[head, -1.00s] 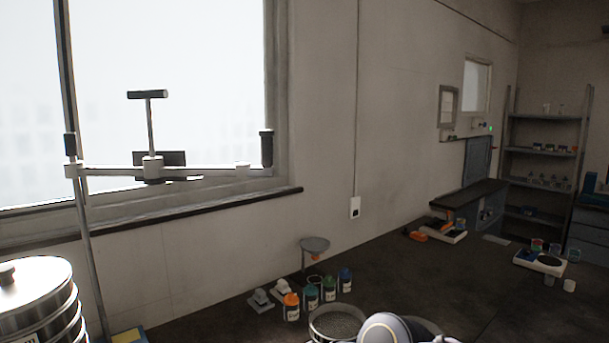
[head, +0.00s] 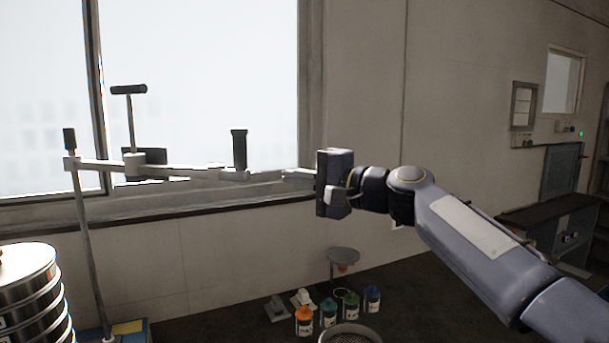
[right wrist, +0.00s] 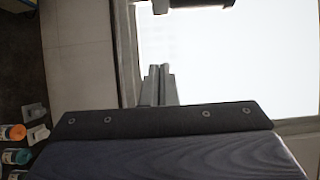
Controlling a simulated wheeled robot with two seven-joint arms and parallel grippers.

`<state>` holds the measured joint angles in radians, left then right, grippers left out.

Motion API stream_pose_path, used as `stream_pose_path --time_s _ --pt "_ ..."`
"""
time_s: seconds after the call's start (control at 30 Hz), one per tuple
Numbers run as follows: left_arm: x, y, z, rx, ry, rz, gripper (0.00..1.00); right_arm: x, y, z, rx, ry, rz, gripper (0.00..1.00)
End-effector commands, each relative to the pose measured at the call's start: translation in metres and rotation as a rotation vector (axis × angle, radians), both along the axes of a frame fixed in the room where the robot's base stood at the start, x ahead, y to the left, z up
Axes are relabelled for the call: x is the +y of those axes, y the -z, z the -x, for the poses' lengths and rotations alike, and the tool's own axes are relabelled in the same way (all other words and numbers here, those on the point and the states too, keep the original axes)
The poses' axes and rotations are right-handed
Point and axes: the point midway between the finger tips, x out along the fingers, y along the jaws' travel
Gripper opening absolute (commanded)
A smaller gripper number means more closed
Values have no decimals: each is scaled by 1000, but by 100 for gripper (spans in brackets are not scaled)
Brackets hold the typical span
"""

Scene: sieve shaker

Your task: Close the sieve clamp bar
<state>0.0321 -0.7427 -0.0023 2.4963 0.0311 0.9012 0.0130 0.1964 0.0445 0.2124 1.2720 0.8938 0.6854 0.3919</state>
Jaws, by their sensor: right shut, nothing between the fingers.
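The grey clamp bar (head: 195,171) runs level in front of the window in the head view, joined at its left end to a tall rod. A dark upright knob (head: 239,150) stands at its right end, and a T-handle (head: 129,90) rises from its middle part. The steel sieve stack (head: 28,290) is at lower left, below the bar, partly cut off. My right gripper (head: 285,174) is shut and empty, pointing left, a short gap right of the knob. Its shut fingers (right wrist: 160,85) show in the right wrist view, with a dark piece (right wrist: 195,4) ahead at the top edge. My left gripper is out of view.
Several coloured bottles (head: 328,313), a small stand with a round pan (head: 343,255) and a loose sieve (head: 350,334) sit on the bench below my right arm. The window wall lies behind the bar. The air around the knob looks clear.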

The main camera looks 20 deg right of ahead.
Motion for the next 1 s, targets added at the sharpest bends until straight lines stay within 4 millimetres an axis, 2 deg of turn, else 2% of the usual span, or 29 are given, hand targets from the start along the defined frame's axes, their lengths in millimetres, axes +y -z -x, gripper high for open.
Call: stream_pose_path --time_s 0.03,0.3,0.4,0.6,1.0 --pt "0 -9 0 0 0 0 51 7 -4 -10 4 -4 -1 0" --pt "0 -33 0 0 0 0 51 38 -3 -58 3 -3 1 0" --pt "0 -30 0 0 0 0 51 47 -2 -41 -1 0 4 0" --pt "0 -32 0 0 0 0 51 58 -1 -27 -1 1 3 0" --pt "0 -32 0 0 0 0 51 61 0 -24 0 1 4 0"
